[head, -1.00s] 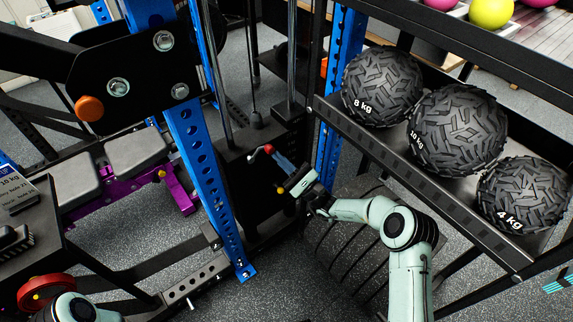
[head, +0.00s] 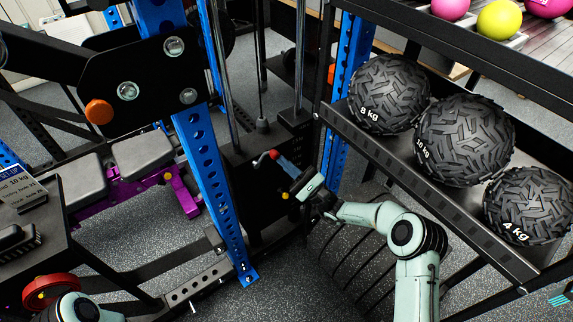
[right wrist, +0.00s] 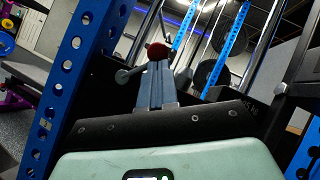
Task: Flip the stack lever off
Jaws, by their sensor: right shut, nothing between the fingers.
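The stack lever has a red knob (head: 273,155) on a short grey stem. In the right wrist view the fingers (right wrist: 157,68) point at the red knob (right wrist: 157,52), whose stem runs off to the left. I cannot tell whether the tips touch it. My left gripper is out of view; only a piece of that arm shows at the lower left.
A blue perforated upright (head: 205,165) stands left of the lever. A rack shelf (head: 425,205) with several heavy black balls runs close to my right arm. A purple-framed bench (head: 140,170) lies farther left. Vertical guide rods (head: 299,60) rise behind the lever.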

